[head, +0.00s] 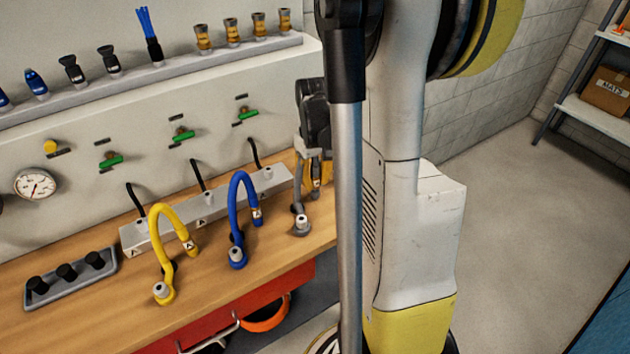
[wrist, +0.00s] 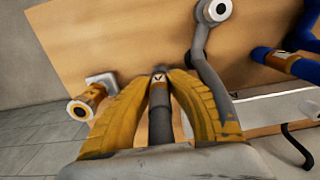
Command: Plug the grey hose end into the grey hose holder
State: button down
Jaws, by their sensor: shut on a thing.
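The grey hose end (wrist: 158,93) has a brass collar with a small label and a dark tip. My gripper (wrist: 163,78) is shut on it, with yellow fingers on both sides. In the head view my gripper (head: 316,182) is above the right end of the bench, partly hidden by my arm. The grey hose (wrist: 203,65) rises from a grey foot with a white top (wrist: 216,10), also seen in the head view (head: 300,226). A brass fitting with a white mouth (wrist: 82,108) sits on a grey plate left of the fingers; I cannot tell whether it is the grey holder.
The blue hose (head: 237,200) and yellow hose (head: 160,225) stand left of the grey one. A pale manifold (head: 208,208) runs behind them. A grey tray with black knobs (head: 70,275) lies at the left.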

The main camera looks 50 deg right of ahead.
aim_at(315, 165)
jog(key=shift+f+b, duration=0.45)
jog(key=shift+f, duration=0.05)
jog(key=c, duration=1.3)
grip_release()
jog(key=shift+o, duration=0.2)
notch_tip(315, 165, up, 12)
jog(key=shift+r, duration=0.1)
jog(key=s+a+r+n+t, duration=0.1)
jog(key=s+a+t, duration=0.1)
jog(key=a, duration=1)
jog(key=s+a+n+t, duration=0.1)
jog(key=s+a+t, duration=0.2)
jog(key=a, duration=1)
jog(key=shift+s+a+r+n+t, duration=0.3)
jog(key=shift+r+t, duration=0.1)
jog(key=shift+t, duration=0.7)
